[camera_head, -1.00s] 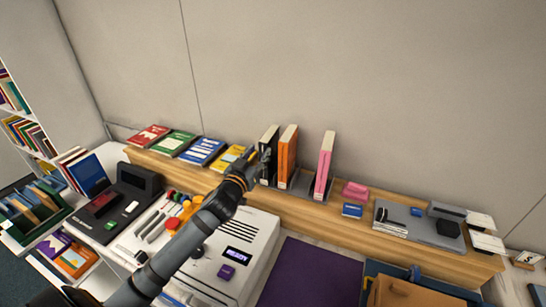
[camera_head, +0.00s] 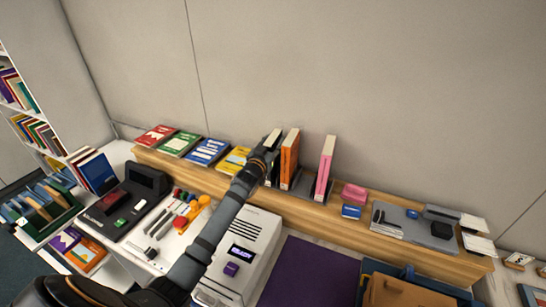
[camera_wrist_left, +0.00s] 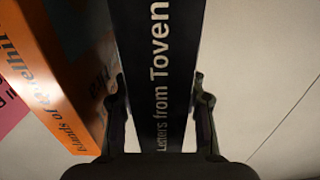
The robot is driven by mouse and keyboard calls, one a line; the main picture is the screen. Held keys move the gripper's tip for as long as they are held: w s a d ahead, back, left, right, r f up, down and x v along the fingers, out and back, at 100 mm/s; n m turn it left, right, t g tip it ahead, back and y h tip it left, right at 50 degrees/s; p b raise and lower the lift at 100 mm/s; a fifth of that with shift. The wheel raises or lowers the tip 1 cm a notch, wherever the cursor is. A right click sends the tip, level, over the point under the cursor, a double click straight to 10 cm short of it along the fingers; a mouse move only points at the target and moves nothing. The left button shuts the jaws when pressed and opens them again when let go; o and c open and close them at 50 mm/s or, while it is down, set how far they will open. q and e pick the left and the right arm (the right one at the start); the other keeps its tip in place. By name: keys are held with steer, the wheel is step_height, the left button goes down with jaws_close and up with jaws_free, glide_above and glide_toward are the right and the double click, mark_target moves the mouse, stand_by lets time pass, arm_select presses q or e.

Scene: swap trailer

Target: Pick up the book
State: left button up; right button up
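The black book (camera_wrist_left: 160,60), titled "Letters from Toven" on its spine, stands upright between my left gripper's fingers in the left wrist view. One finger of my left gripper (camera_wrist_left: 159,85) is on each side of the spine, close to the book; the fingers look open and I see no clear grip. In the head view the left gripper (camera_head: 265,157) is at the black book (camera_head: 274,140) and partly hides it. The orange book (camera_head: 290,155) stands just to its right and also shows in the wrist view (camera_wrist_left: 62,70). My right gripper is not in view.
A pink book (camera_head: 325,165) stands farther right on the wooden shelf (camera_head: 340,220). Yellow (camera_head: 234,160), blue (camera_head: 207,151), green and red books lie flat to the left. A white machine (camera_head: 245,250) stands below. The wall is close behind.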

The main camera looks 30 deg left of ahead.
arm_select(q)
steer(key=shift+s+r, duration=0.1)
steer(key=shift+s, duration=0.1)
steer(key=shift+c, duration=1)
jaws_close()
